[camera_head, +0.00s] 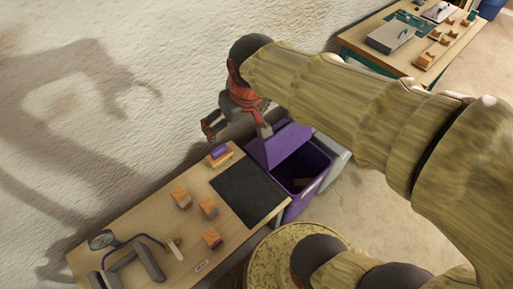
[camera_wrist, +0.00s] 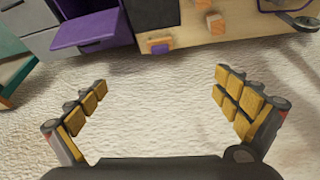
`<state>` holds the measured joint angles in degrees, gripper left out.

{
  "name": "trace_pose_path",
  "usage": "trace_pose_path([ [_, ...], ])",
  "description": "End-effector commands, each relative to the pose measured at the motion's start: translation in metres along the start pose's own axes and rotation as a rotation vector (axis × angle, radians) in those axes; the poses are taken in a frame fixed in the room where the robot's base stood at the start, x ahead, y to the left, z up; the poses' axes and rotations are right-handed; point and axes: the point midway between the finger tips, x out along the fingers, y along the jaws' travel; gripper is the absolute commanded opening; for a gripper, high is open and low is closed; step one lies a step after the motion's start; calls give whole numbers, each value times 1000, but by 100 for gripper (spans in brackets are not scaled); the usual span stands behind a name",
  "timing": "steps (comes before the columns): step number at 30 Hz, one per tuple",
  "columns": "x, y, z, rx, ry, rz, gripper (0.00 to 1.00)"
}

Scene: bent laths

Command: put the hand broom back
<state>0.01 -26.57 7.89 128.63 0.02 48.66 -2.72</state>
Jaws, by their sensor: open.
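I cannot pick out the hand broom for certain. A small purple-topped, tan block-like thing (camera_head: 219,154) sits at the wall-side edge of the near bench (camera_head: 225,222); it also shows in the wrist view (camera_wrist: 158,45). A small pale, tan-ended thing (camera_head: 175,248) lies farther down the bench and could be a brush. My gripper (camera_head: 238,128) is up near the wall, above the far end of the bench. In the wrist view my gripper (camera_wrist: 161,80) has its padded fingers wide apart, with only wall between them.
A black mat (camera_head: 248,190) lies at the bench's end, beside a purple bin (camera_head: 312,178) with a raised lid (camera_head: 276,146). Several wooden blocks (camera_head: 208,207) stand on the bench. A grey frame-like tool (camera_head: 148,262) lies at its near end. Another bench (camera_head: 365,62) stands behind.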

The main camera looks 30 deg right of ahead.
Motion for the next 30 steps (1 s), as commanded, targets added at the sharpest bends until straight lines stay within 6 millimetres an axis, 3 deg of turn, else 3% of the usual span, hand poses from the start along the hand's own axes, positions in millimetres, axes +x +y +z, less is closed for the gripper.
trace_pose_path([
  [3, -28, -2, 37, 19, 55, 2, 100],
  [10, -47, -4, 83, 42, 109, 3, 100],
  [15, -49, -4, 91, 48, 118, 3, 100],
  [30, -49, -4, 90, 47, 118, 3, 100],
])
